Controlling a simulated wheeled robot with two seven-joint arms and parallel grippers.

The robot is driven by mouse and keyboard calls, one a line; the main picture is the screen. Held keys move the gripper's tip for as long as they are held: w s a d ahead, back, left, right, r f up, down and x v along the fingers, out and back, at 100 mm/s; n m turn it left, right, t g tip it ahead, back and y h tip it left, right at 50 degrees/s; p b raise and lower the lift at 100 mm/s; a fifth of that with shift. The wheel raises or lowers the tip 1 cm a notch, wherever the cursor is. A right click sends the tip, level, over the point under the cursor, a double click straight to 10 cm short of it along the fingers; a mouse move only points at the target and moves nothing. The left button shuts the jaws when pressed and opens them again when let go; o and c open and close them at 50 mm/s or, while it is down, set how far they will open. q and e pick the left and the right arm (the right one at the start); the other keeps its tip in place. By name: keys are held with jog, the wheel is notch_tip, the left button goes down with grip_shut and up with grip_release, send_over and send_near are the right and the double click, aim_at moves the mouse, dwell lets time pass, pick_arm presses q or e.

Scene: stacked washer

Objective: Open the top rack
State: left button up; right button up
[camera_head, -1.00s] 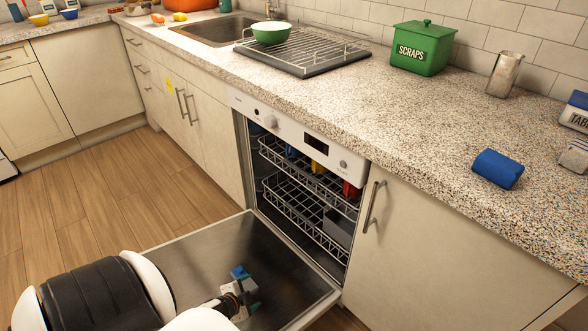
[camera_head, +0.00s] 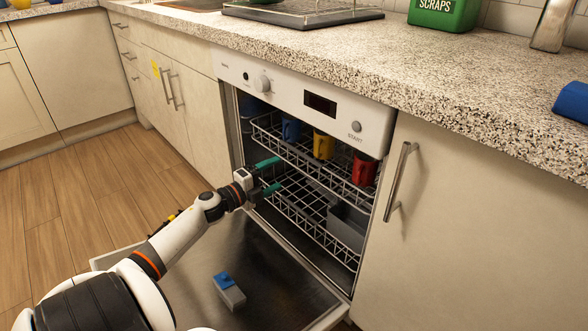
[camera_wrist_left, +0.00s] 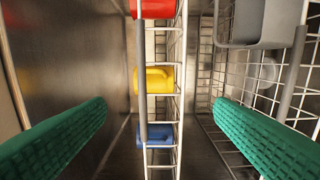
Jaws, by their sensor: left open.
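The dishwasher's top rack (camera_head: 318,170) is a wire rack inside the open machine, holding a blue mug (camera_head: 291,129), a yellow mug (camera_head: 323,144) and a red mug (camera_head: 364,170). My left gripper (camera_head: 268,176) is open and empty at the left part of the opening, its teal fingers pointing in at the rack's front. In the left wrist view the top rack (camera_wrist_left: 178,90) runs upright between the spread fingers (camera_wrist_left: 160,105), with a grey bar along its front edge. I cannot tell whether a finger touches it. My right gripper is not in view.
The bottom rack (camera_head: 295,210) holds a grey basket (camera_head: 347,226). The dishwasher door (camera_head: 185,262) is folded down, with a blue and grey block (camera_head: 228,290) on it. The speckled counter (camera_head: 330,50) overhangs the machine. A cabinet with a handle (camera_head: 399,182) stands right.

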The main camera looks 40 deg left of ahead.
aim_at(299, 161)
pick_arm(q)
jog(key=w, duration=0.2)
jog(key=w+b, duration=0.1)
jog(key=w, duration=0.2)
jog(key=w+b, duration=0.1)
jog(key=w, duration=0.2)
jog(key=shift+w+d, duration=0.25)
jog(key=shift+d, duration=0.05)
jog(key=shift+c, duration=0.6)
